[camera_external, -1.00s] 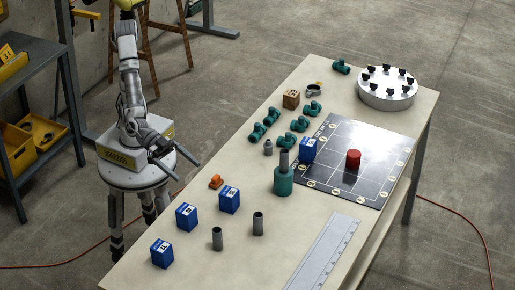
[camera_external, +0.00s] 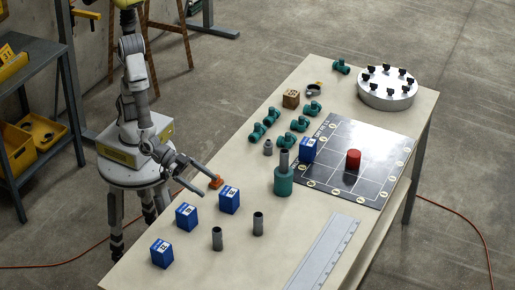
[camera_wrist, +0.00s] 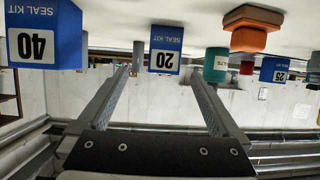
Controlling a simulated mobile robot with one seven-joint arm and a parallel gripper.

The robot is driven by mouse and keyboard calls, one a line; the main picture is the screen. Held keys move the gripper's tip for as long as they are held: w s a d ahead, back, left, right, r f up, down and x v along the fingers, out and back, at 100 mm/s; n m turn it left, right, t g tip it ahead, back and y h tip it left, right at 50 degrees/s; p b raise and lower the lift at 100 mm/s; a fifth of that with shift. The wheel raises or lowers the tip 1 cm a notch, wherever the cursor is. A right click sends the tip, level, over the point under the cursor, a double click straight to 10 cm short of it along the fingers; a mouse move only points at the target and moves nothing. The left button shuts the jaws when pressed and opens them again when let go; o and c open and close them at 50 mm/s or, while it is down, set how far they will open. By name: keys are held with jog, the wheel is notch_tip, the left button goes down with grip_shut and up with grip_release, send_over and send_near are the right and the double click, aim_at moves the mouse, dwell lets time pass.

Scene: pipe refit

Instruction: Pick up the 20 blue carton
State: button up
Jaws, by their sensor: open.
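My gripper (camera_external: 209,186) is open at the table's left edge, short of this carton. In the wrist view my gripper (camera_wrist: 163,74) has its fingers spread and empty, with the carton seen beyond and between the tips. They look apart from it.
The 40 blue carton (camera_wrist: 42,36) and the orange block (camera_wrist: 249,27) flank it. Another blue carton (camera_external: 162,253) stands near the table's front corner. A blue 25 carton (camera_wrist: 274,70) stands farther away. Grey pipe pieces (camera_external: 258,223) and a teal container (camera_external: 284,182) stand beyond.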

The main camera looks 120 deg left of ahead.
aim_at(229, 197)
jog(key=b+x, duration=0.1)
jog(key=x, duration=0.3)
jog(key=shift+w+f, duration=0.2)
jog(key=shift+w, duration=0.15)
jog(key=b+x, duration=0.1)
jog(key=x, duration=0.1)
jog(key=a+x, duration=0.1)
jog(key=x, duration=0.2)
jog(key=shift+f+b, duration=0.1)
jog(key=shift+b, duration=0.3)
jog(key=c, duration=1.4)
jog(key=shift+c, duration=0.2)
